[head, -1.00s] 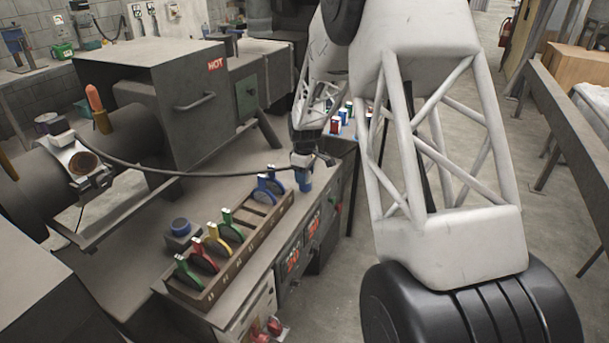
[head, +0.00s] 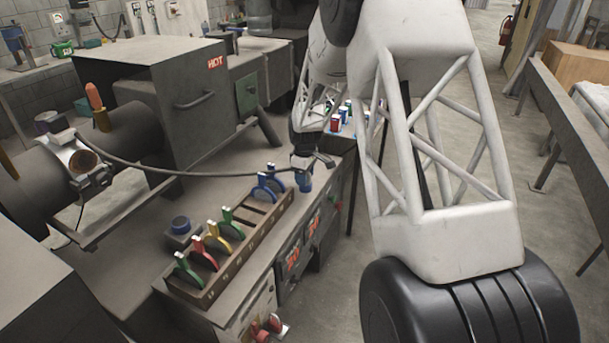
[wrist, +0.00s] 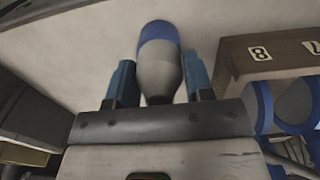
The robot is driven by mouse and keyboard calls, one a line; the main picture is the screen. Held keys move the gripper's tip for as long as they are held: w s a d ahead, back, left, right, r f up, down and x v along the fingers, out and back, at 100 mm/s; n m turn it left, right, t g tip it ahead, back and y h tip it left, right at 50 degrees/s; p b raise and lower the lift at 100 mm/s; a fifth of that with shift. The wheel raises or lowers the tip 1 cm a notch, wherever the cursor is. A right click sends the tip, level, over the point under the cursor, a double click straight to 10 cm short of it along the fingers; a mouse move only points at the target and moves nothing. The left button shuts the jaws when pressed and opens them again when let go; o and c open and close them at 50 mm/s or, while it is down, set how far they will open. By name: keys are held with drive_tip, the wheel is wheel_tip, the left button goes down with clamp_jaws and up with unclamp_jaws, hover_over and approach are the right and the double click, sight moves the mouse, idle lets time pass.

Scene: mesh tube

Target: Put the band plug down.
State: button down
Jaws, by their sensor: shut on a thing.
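The band plug (wrist: 159,62), a grey rounded body with a blue end, sits between the two blue fingers of my gripper (wrist: 161,76) in the wrist view. My gripper is shut on it. In the head view my gripper (head: 304,181) is low over the right edge of the bench, just right of the far end of the tool rack. A dark cable (head: 190,173) runs from the clamp band (head: 86,162) on the barrel to my gripper. The plug is hard to make out in the head view. I cannot tell whether it touches the bench.
The wooden rack (head: 232,262) holds several coloured ring-handled tools, with empty slots towards its far end. The grey box marked HOT (head: 160,95) stands behind. The bench top (head: 130,262) has free room left of the rack.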

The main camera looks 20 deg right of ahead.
drive_tip(key=c, duration=0.5)
unclamp_jaws()
drive_tip(key=shift+r, duration=0.1)
wheel_tip(320, 180, up, 13)
idle(0.6)
